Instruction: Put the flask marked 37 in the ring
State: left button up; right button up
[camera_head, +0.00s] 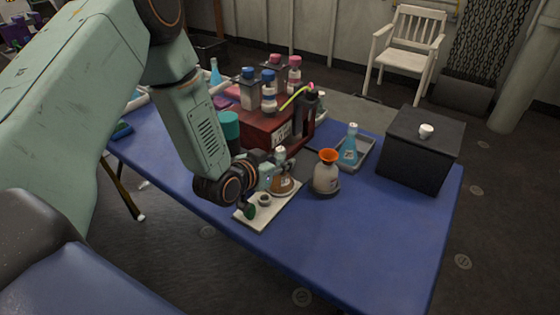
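A small flask with amber-brown liquid and a pale cap (283,184) stands at the far end of a white board (254,219) on the blue table. A small grey ring-shaped piece (264,200) is on the same board. My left gripper (268,182) is low over the board, right beside the amber flask and partly in front of it. Its fingers are too small to show whether they grip the flask. A conical flask with blue liquid (349,151) stands in a grey tray (366,161). The flask markings are too small to read. My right gripper is out of view.
A round bottle with an orange funnel top (326,172) stands right of the board. A red crate (262,130) and several capped bottles stand behind. The front right tabletop (350,240) is clear.

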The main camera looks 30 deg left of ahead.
pick_arm(q)
jog(key=o, duration=0.4)
jog(key=shift+a, duration=0.1)
jog(key=shift+c, duration=0.2)
